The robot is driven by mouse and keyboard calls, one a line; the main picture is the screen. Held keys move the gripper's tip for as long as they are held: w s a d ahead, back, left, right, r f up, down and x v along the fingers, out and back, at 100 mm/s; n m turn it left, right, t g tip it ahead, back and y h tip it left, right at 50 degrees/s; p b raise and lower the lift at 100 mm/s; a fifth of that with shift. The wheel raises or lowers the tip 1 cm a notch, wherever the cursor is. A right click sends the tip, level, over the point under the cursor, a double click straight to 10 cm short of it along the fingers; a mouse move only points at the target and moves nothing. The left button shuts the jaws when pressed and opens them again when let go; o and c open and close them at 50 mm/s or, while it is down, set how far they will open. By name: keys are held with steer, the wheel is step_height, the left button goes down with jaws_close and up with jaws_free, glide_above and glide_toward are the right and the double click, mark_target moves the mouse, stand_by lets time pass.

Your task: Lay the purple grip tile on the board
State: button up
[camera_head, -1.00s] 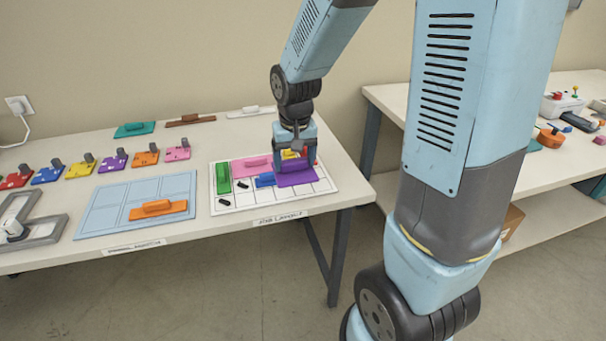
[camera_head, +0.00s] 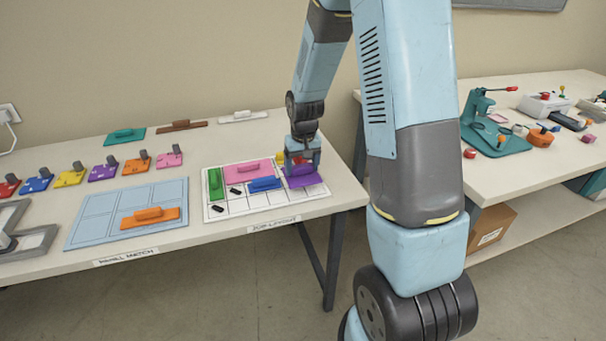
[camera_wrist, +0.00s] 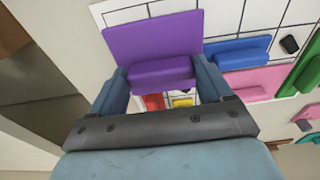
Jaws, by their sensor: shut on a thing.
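The purple grip tile (camera_head: 305,181) is a flat plate with a raised bar, seen at the right part of the white gridded board (camera_head: 225,214). My gripper (camera_head: 302,160) is shut on its bar. In the wrist view the purple tile (camera_wrist: 152,36) shows with its bar between the two fingers of my gripper (camera_wrist: 160,76). The tile is over the board's right end; I cannot tell whether it touches the board. Green (camera_head: 215,184), pink (camera_head: 248,170) and blue (camera_head: 264,184) grip tiles lie on the board. Red and yellow pieces partly show behind my gripper in the wrist view.
A light blue panel (camera_head: 90,232) with an orange grip tile (camera_head: 150,216) lies left of the board. Teal, brown and white grip tiles lie at the back. Small tagged tiles stand in a row at left. Two small black pieces lie on the board. Another bench with tools stands right.

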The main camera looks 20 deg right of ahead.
mark_target(303, 166)
steer(key=shift+w+d+f, duration=0.15)
steer(key=shift+f, duration=0.15)
steer(key=shift+w+f, duration=0.1)
steer(key=shift+f, duration=1.5)
steer(key=o, duration=1.3)
steer(key=shift+f, duration=0.1)
